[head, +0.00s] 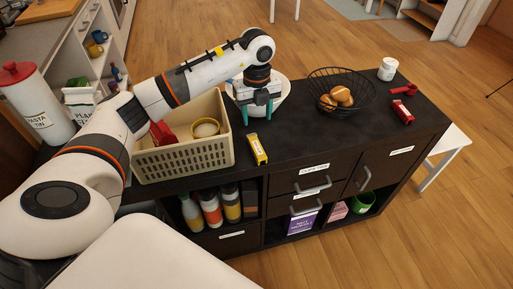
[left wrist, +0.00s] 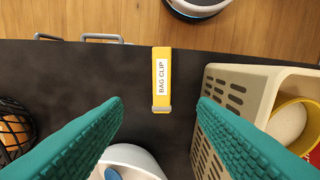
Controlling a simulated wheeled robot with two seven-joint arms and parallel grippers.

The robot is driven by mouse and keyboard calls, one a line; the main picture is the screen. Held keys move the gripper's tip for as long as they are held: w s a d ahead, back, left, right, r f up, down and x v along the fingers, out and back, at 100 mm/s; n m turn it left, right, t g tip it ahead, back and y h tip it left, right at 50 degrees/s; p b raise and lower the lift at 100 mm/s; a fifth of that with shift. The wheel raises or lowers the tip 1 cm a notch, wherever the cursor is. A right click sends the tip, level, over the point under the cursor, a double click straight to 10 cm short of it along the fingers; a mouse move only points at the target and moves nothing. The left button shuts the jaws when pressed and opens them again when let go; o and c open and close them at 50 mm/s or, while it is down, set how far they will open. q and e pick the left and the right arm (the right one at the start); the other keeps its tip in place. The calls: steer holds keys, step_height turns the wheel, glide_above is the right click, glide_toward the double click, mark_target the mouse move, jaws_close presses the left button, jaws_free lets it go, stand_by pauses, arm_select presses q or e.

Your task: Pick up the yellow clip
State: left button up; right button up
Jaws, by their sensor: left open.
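The yellow clip (head: 257,149) lies on the dark shelf top near its front edge, just right of the cream basket. In the left wrist view the clip (left wrist: 161,80) reads "BAG CLIP" and lies between and beyond the two teal fingers. My left gripper (head: 257,111) is open and empty. It hangs above the shelf top, behind the clip and in front of a white bowl. The left wrist view also shows the open fingers (left wrist: 160,110), apart from the clip. My right gripper is not in view.
A cream basket (head: 185,163) holding a red item and a yellow cup stands left of the clip. A white bowl (head: 283,100) and a black wire basket (head: 342,104) with brown round items stand behind and right. A red item (head: 403,112) lies far right. The shelf top right of the clip is clear.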

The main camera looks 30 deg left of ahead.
arm_select(q)
glide_above(257, 145)
step_height(257, 145, down, 6)
steer(key=shift+a+f+p, duration=0.1)
steer(key=shift+p, duration=0.25)
steer(key=shift+s+f+p, duration=0.15)
steer(key=shift+f+p, duration=0.35)
steer(key=shift+f, duration=2.25)
steer(key=shift+c, duration=0.5)
steer(key=c, duration=1)
steer(key=shift+r, duration=0.1)
